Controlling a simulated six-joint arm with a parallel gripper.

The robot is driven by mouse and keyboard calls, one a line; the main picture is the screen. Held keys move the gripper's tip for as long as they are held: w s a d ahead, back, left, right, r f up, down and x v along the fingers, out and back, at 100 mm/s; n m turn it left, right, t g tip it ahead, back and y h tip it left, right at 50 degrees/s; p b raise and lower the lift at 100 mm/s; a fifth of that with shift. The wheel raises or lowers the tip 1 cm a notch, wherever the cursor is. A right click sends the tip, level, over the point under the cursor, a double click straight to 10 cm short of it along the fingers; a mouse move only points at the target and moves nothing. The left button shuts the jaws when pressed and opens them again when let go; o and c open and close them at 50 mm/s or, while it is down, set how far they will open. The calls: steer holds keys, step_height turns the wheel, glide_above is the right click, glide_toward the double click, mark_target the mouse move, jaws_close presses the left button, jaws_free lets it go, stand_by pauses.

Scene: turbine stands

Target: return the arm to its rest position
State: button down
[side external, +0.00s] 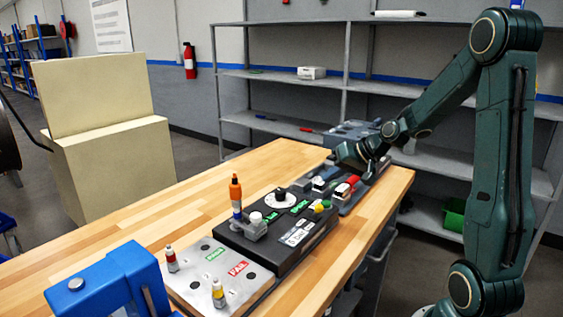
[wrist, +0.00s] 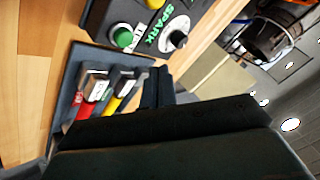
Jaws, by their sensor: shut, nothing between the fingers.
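My dark green arm stands at the right of the side external view and reaches left over the far end of the wooden table. My gripper (side external: 345,157) is above the dark tray (side external: 344,206) at that end, behind the black box. In the wrist view my gripper's fingers (wrist: 157,85) are together with nothing between them. Their tips point toward the black box (wrist: 150,12), apart from the items in the tray. The exact gap between gripper and tray cannot be told.
The black box (side external: 276,242) carries a white knob, a green button and an orange-topped tube (side external: 235,192). A grey plate (side external: 207,276) with PASS and FAIL labels holds small tubes. The tray holds red and yellow items (wrist: 92,92). Shelves (side external: 290,75) stand behind; the table's left is clear.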

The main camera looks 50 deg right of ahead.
steer(key=s+a+r+n+g, duration=0.2)
steer(key=s+a+r+n, duration=0.15)
steer(key=s+a, duration=0.4)
steer(key=s+a+r+n+g, duration=0.1)
steer(key=s+a+r+n, duration=0.25)
steer(key=a, duration=0.65)
steer(key=s+a+r+h, duration=0.1)
steer(key=s+a, duration=0.1)
steer(key=s, duration=0.6)
steer(key=shift+s+a+n+g, duration=0.3)
steer(key=shift+s+a+n, duration=0.05)
steer(key=shift+n, duration=0.05)
